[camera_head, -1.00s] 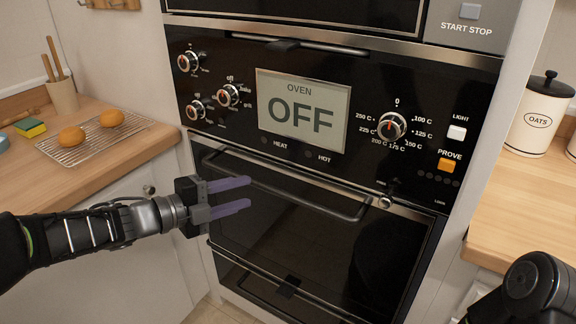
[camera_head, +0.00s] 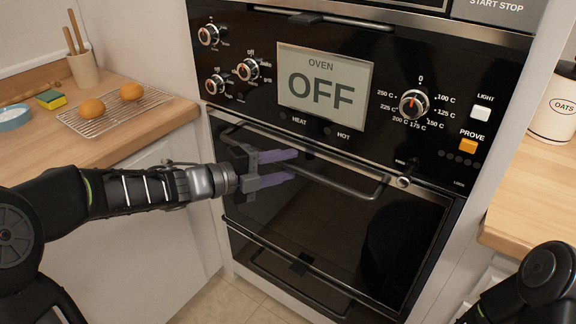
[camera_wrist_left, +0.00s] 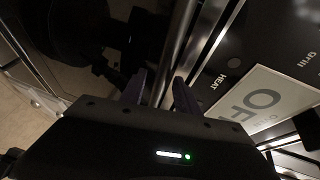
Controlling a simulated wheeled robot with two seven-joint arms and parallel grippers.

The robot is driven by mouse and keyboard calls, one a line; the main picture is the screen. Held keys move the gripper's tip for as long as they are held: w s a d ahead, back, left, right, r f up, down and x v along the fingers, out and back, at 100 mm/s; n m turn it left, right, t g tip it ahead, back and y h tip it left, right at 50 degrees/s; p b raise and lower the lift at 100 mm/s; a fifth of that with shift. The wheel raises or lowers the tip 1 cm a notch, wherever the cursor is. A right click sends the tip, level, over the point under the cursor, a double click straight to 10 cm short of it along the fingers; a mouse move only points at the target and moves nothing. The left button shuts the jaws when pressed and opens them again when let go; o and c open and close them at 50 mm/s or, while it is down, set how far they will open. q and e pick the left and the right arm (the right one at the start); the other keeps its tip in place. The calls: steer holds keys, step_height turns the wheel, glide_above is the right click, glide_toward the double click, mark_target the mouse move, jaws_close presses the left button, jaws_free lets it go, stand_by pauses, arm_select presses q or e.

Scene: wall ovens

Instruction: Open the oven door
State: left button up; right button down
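The oven door (camera_head: 335,215) is a dark glass panel below the control panel, and it is closed. Its dark bar handle (camera_head: 350,188) runs across the top of the door. My left gripper (camera_head: 294,166) is in front of the handle, with its two purple fingers apart, one above the other, and it hides part of the bar. In the left wrist view, the handle (camera_wrist_left: 178,45) runs between the two fingertips of the gripper (camera_wrist_left: 159,88). I cannot tell whether they touch it. My right gripper is out of view; only part of my right arm shows at the lower right.
The control panel has several knobs and a display (camera_head: 325,87) reading OFF. A wooden counter at left holds a wire rack (camera_head: 100,122) with two buns, a sponge (camera_head: 49,99) and a utensil pot (camera_head: 82,70). An oats jar (camera_head: 556,108) stands at right. A second door (camera_head: 285,270) lies below.

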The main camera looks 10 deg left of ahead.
arm_select(q)
steer(key=shift+w+d+f, duration=0.1)
steer(key=shift+w+d, duration=0.3)
steer(key=shift+c, duration=0.2)
jaws_close()
stand_by(1.0)
